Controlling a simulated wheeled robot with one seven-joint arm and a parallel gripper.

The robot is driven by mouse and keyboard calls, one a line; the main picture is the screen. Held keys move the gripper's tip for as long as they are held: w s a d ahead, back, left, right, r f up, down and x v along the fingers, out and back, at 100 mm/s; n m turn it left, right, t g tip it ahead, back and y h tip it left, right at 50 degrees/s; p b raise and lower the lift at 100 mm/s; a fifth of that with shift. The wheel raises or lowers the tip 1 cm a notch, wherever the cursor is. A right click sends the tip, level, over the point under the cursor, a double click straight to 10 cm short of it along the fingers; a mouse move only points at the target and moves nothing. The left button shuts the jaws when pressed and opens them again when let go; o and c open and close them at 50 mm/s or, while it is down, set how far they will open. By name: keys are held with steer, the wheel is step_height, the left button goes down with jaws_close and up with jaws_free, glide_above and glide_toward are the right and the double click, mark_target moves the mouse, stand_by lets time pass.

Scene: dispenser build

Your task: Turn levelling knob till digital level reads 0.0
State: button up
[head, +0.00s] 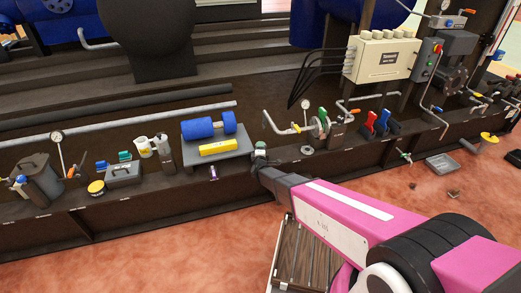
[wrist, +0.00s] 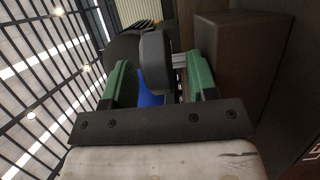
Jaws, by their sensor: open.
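A yellow bar (head: 218,147), which looks like the digital level, lies on a grey plate (head: 190,161) in front of a blue cylinder (head: 198,129). Its reading is too small to make out. A small purple knob (head: 213,173), apparently the levelling knob, is below the plate's front edge. My gripper (head: 260,153) is just right of the plate, apart from the knob. In the wrist view the green fingers of my gripper (wrist: 160,85) are open. A dark grey rounded part (wrist: 154,62) and a blue patch (wrist: 150,99) show between or beyond them; contact cannot be told.
The dark bench (head: 130,200) carries a gauge (head: 57,137), mugs (head: 143,147) and a grey box (head: 124,174) to the left. Valves, red and blue levers (head: 370,122) and a control box (head: 381,57) stand right. A slatted crate (head: 302,255) is on the floor.

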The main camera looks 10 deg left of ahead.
steer(key=v, duration=1)
steer(key=shift+s+d, duration=0.1)
